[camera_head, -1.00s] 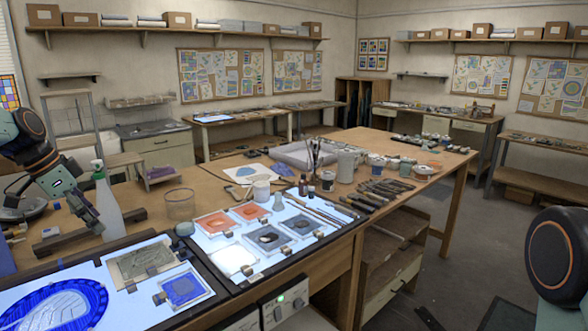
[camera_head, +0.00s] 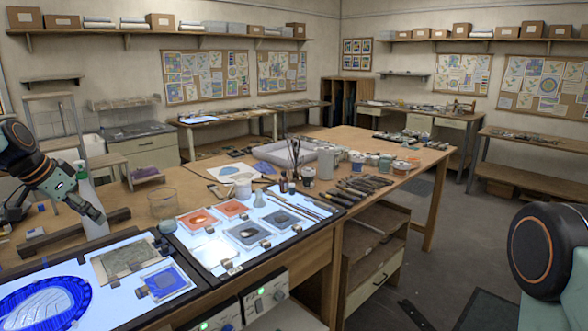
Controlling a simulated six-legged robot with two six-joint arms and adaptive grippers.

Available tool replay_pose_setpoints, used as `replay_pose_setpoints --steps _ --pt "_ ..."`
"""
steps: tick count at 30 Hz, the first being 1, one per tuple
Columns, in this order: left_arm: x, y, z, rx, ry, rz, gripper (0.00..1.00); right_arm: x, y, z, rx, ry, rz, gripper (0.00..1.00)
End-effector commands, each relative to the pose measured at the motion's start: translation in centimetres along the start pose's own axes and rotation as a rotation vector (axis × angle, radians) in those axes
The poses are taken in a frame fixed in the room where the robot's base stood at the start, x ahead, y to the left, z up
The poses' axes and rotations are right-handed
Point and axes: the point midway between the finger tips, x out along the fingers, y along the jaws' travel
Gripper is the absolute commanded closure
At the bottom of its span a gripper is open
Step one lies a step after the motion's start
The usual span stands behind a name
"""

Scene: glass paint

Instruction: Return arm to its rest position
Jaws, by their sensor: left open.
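My left arm comes in from the left edge, and its open left gripper (camera_head: 98,220) points down toward the left bench. No object shows between its fingers. The gripper overlaps a pale spray bottle (camera_head: 86,190) in the picture; I cannot tell whether they touch. A large dark joint of my right arm with an orange ring fills the lower right corner. The right gripper does not show.
A light panel (camera_head: 105,318) on the bench bears a blue glass piece (camera_head: 45,303). A second lit panel (camera_head: 285,212) holds framed samples. A glass jar (camera_head: 163,203) stands close by. Brushes and pots crowd the long table (camera_head: 340,138).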

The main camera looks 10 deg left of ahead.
Motion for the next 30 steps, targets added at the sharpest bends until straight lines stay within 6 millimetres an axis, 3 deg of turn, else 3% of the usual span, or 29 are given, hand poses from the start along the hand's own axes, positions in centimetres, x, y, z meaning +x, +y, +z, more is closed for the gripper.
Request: replay_pose_setpoints --steps 5,7,11,14,21,26,30 --pt "3.5 2.1 -1.3 -0.136 0.075 -0.054 0.40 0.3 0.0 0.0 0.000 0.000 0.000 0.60" --pt "6.0 3.9 -1.3 -0.199 0.099 -0.071 0.40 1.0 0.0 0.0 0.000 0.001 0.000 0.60" --pt "12.0 8.7 0.3 -0.310 0.125 -0.091 0.40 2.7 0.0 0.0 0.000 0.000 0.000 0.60" --pt "16.6 13.0 2.8 -0.385 0.126 -0.099 0.40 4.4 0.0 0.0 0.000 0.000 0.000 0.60" --pt "24.9 22.9 12.0 -0.508 0.074 -0.105 0.40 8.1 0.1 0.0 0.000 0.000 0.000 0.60" --pt "28.6 29.0 19.6 -0.553 0.004 -0.109 0.40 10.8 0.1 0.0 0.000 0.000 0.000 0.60" --pt "30.5 34.0 27.1 -0.563 -0.082 -0.110 0.40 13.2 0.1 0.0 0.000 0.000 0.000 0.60"
